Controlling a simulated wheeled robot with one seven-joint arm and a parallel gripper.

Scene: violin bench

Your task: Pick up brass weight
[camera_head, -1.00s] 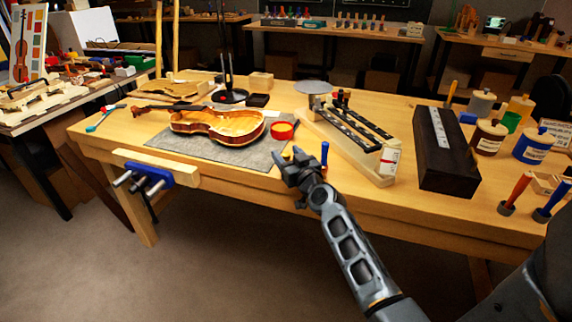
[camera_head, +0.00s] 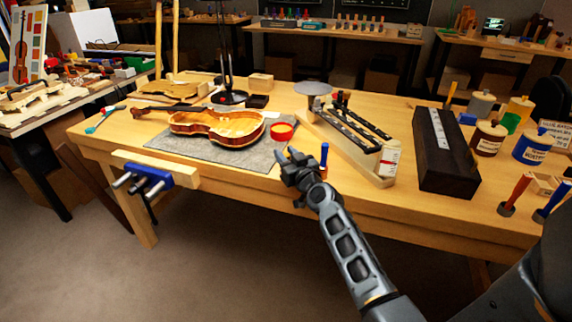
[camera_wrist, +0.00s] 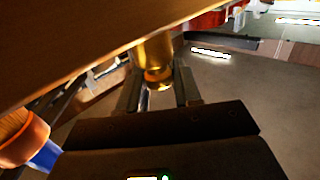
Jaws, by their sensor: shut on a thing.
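The brass weight (camera_wrist: 152,55) is a shiny golden cylinder with a narrower knob, seen between the two fingers in the wrist view. My gripper (camera_wrist: 157,88) is shut on it, with one finger on each side of the knob.
A blue-handled tool (camera_head: 324,154) stands close to the right of my gripper. A wooden rack (camera_head: 345,150) and a dark case (camera_head: 445,160) are to the right.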

